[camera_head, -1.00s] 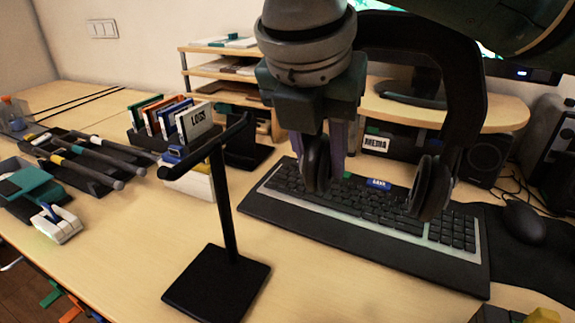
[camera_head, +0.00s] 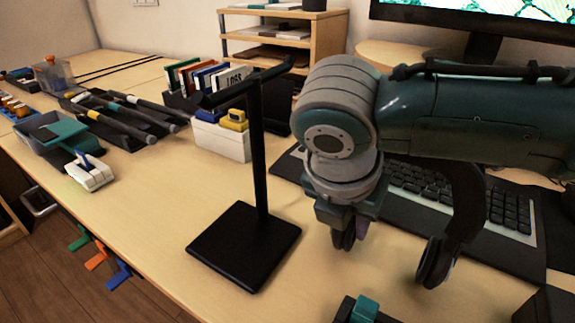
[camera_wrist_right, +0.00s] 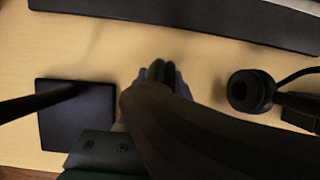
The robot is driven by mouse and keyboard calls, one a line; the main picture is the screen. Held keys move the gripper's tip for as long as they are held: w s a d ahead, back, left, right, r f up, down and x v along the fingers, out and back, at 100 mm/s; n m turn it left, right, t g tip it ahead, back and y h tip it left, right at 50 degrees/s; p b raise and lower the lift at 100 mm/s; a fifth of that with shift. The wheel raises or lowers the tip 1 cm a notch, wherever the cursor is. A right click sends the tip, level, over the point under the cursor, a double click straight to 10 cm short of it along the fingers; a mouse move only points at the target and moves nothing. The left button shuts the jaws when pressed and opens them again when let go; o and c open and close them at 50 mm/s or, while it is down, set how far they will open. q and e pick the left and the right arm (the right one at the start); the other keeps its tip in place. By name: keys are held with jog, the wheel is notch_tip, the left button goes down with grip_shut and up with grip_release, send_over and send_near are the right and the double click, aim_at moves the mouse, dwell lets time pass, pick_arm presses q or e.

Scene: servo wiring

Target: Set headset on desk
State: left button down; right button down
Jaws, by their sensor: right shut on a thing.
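My right gripper (camera_head: 345,222) is shut on one side of the black headset (camera_head: 466,200), at its near ear cup. The headset's other ear cup (camera_head: 434,262) hangs free to the right, low over the desk (camera_head: 165,215). I cannot tell whether the cups touch the desk. The arm hides much of the band. In the right wrist view the dark band (camera_wrist_right: 190,130) crosses the bottom, with the free ear cup (camera_wrist_right: 250,90) at right. A black headset stand (camera_head: 258,150) stands upright and empty left of the gripper. My left gripper is not clearly in view.
The keyboard (camera_head: 510,210) lies behind the headset. A white box (camera_head: 222,138) and upright folders (camera_head: 205,78) stand behind the stand. A teal and black thing (camera_head: 364,309) sits at the bottom edge. Bare desk lies left of the stand's base.

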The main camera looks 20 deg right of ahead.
jog(key=shift+r, duration=0.1)
jog(key=c, duration=0.6)
grip_release()
jog(key=shift+o, duration=0.2)
